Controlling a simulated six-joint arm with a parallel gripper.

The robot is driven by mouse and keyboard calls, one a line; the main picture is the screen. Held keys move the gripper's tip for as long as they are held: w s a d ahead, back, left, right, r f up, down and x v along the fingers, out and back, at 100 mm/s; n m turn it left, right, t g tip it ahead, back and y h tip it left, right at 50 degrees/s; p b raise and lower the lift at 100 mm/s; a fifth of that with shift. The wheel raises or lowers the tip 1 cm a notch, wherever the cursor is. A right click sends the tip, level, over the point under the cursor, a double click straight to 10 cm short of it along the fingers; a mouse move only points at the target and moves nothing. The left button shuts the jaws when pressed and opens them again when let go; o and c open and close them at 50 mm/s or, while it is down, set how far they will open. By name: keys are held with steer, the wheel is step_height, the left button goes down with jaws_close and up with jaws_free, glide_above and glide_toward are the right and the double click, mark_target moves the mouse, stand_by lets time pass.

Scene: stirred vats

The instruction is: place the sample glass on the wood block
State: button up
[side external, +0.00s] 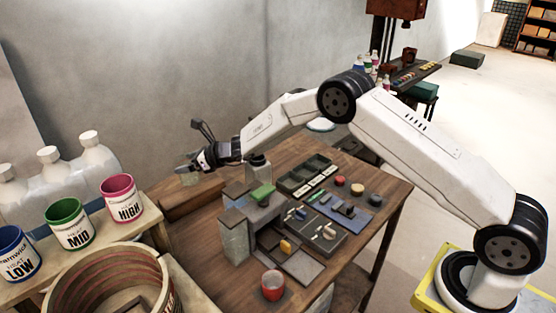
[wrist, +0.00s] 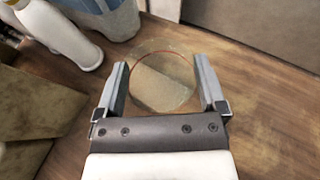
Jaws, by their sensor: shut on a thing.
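The sample glass (wrist: 162,82) is clear with a thin reddish rim and sits between the two fingers of my gripper (wrist: 163,88) in the wrist view. My gripper is shut on it. In the side view the glass (side external: 187,170) shows faintly at the tip of my gripper (side external: 196,163), held above the far left part of the table. A long brown wooden piece (side external: 190,203) lies below it at the table's left edge; I cannot tell for sure that it is the wood block. A pale rectangular shape shows through the glass.
Red, green and blue tins (side external: 70,224) stand on a shelf at left, with white bottles (side external: 95,158) behind. Trays with small parts (side external: 322,232), a grey stand (side external: 236,232) and a red cup (side external: 272,284) fill the table's middle and front.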

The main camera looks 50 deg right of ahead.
steer(key=shift+w+f, duration=0.2)
steer(key=shift+f, duration=1.6)
steer(key=shift+f, duration=0.1)
steer(key=o, duration=1.3)
steer(key=shift+f, duration=0.1)
steer(key=shift+c, duration=0.2)
steer(key=shift+r, duration=0.2)
steer(key=shift+s+d+r, duration=0.3)
steer(key=shift+s+d, duration=0.1)
steer(key=shift+s, duration=0.15)
steer(key=v, duration=1)
steer(key=shift+s, duration=0.25)
